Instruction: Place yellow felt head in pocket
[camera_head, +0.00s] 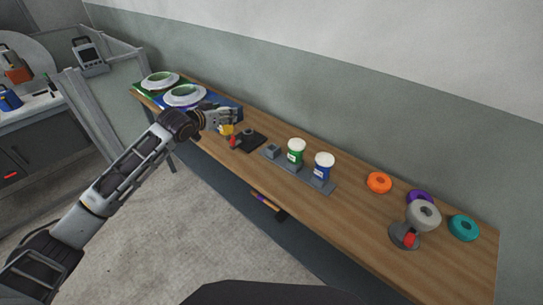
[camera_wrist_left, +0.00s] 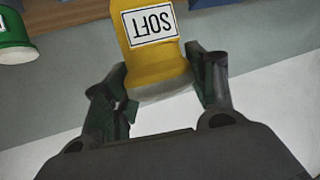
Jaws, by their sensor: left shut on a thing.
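The yellow felt head (camera_wrist_left: 152,60), labelled SOFT, is between the two fingers of my left gripper (camera_wrist_left: 158,84) in the left wrist view. The gripper is shut on it. In the head view the yellow head (camera_head: 226,129) shows as a small patch below my left gripper (camera_head: 232,120), partly hidden by it. A long grey rack (camera_head: 292,167) lies on the bench to the right. It holds a green white-topped head (camera_head: 296,152) and a blue white-topped one (camera_head: 323,167). A grey block-like pocket (camera_head: 271,151) at its left end looks empty. My right gripper is not in view.
A black square plate (camera_head: 256,143) with a red-handled item (camera_head: 233,142) is near my left gripper. Bare bench lies between.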

